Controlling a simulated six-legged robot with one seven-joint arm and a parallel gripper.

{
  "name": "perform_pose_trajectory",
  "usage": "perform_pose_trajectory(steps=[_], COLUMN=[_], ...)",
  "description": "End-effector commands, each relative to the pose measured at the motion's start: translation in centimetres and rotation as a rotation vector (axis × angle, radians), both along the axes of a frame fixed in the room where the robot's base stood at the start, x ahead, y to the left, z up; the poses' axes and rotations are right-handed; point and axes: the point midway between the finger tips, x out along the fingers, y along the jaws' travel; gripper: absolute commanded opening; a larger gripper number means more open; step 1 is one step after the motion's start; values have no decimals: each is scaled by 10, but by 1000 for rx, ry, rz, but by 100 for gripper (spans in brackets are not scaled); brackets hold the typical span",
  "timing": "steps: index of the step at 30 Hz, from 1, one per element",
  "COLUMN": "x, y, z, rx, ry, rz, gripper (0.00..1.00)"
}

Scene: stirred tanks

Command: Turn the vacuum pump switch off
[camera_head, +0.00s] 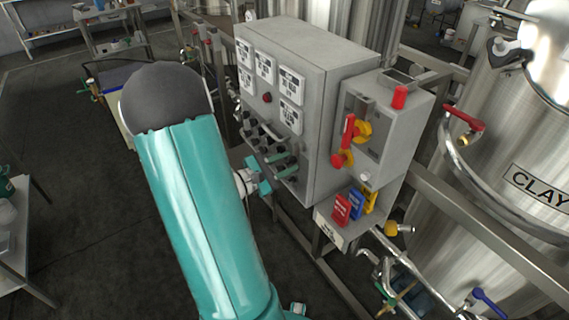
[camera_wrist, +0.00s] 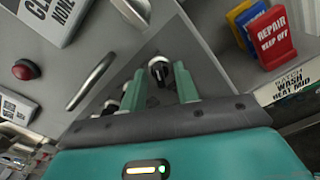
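A grey control cabinet (camera_head: 330,50) fills the middle of the head view, with a row of dark rotary switches (camera_head: 262,136) low on its face. My gripper (camera_head: 284,164) is at the lower right part of this row, its two green fingers pointing at the panel. In the wrist view my gripper (camera_wrist: 160,84) is open, one finger on each side of a black switch knob (camera_wrist: 160,70) with a white mark. Gaps show between knob and fingers. More knobs lie to the left, partly hidden by a finger. I cannot read which switch is the vacuum pump's.
A metal handle (camera_wrist: 91,81) and a red button (camera_wrist: 25,69) are left of the fingers. A side box (camera_head: 385,120) carries a red and yellow lever. A steel tank (camera_head: 520,130) stands at right.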

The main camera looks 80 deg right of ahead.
Motion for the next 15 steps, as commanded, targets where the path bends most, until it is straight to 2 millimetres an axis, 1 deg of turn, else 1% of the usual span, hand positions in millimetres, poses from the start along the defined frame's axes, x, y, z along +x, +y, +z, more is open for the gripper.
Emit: perform_pose_trajectory(steps=[1, 2, 3, 6, 15], x=[0, 0, 0, 0, 1], y=[0, 0, 0, 0, 0], z=[0, 0, 0, 0, 0], rx=[0, 0, 0, 0, 12], ry=[0, 0, 0, 0, 14], rz=[0, 0, 0, 0, 0], gripper=[31, 27, 19, 0, 0])
